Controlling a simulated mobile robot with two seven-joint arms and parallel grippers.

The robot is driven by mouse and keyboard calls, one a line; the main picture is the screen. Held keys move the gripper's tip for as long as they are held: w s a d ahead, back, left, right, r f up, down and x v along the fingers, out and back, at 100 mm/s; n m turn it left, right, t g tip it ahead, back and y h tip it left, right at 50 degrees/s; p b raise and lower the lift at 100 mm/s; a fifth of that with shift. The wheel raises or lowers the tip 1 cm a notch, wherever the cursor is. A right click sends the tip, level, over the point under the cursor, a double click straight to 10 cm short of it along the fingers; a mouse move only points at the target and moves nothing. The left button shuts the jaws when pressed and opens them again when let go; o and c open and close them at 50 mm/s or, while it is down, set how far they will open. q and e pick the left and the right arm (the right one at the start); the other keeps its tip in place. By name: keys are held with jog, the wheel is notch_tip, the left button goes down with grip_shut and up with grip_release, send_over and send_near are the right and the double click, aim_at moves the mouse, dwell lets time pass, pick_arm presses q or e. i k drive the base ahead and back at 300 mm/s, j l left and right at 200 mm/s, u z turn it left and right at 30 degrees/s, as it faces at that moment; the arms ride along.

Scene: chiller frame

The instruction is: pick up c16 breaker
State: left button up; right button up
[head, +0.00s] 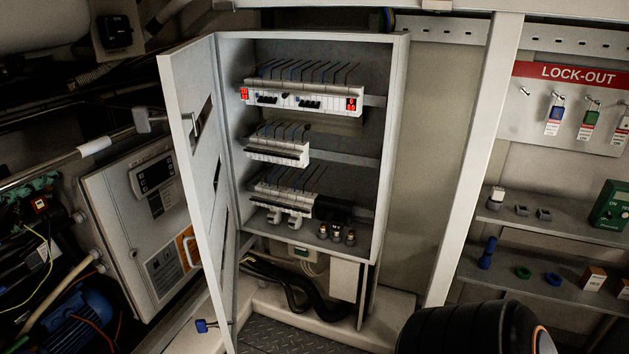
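I cannot read a C16 label on any part, so I cannot tell which item is the C16 breaker. An open electrical cabinet (395,130) stands in the middle, with rows of breakers inside. The top breaker row (300,100) has a red-lit unit at each end. The middle breaker row (277,152) is shorter and fills only the left part. The bottom breaker row (285,204) ends in a black block (331,208). Neither of my grippers is in view. A black rounded part with an orange ring, likely my own arm, shows at the lower right.
The cabinet door (190,150) hangs open to the left. Right of a white post (473,150), an upper shelf (575,228) holds small grey parts (521,210) and a green box (611,208). Lock-out tags (555,114) hang above. Pipes and a control box (150,220) crowd the left.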

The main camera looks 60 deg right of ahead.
aim_at(295, 221)
jog(key=i+l+z, duration=0.1)
jog(key=z, duration=1.4)
jog(key=i+z, duration=0.15)
jog(key=i, duration=0.4)
